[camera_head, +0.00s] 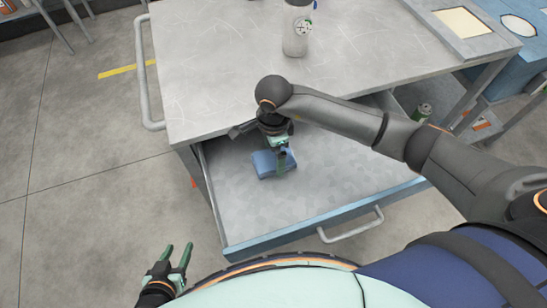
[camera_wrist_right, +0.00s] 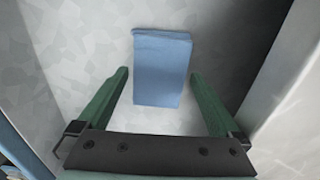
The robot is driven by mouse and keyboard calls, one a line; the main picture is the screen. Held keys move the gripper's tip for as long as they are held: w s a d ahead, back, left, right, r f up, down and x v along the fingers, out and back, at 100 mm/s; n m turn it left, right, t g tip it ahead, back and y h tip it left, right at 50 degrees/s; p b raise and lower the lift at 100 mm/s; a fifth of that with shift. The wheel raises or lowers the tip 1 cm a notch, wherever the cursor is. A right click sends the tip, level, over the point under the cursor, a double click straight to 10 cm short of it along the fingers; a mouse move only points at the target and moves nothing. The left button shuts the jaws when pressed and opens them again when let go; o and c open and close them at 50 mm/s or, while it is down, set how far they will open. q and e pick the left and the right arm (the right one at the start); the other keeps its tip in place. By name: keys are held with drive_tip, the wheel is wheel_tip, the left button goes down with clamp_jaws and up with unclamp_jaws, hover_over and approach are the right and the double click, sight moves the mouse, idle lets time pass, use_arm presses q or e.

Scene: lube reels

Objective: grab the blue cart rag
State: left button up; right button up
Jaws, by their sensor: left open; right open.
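The blue cart rag (camera_head: 266,165) lies folded on the floor of the cart's open drawer (camera_head: 330,188), towards its left side. In the right wrist view the rag (camera_wrist_right: 162,66) is a blue rectangle ahead of and partly between the fingertips. My right gripper (camera_head: 284,160) is over the drawer, right at the rag in the head view, and hides part of it. In the right wrist view its green fingers (camera_wrist_right: 159,75) are spread wide, one on each side of the rag, with nothing held. My left gripper (camera_head: 178,254) is open and empty at the lower left, outside the drawer.
The grey cart top (camera_head: 220,70) overhangs the back of the drawer and carries a white bottle (camera_head: 297,30). The drawer's blue front edge (camera_head: 310,222) has a handle (camera_head: 351,226). The rest of the drawer floor looks bare.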

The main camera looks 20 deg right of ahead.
drive_tip(key=shift+f, duration=0.3)
drive_tip(key=shift+c, duration=0.4)
drive_tip(key=c, duration=1.1)
drive_tip(key=shift+r, duration=0.2)
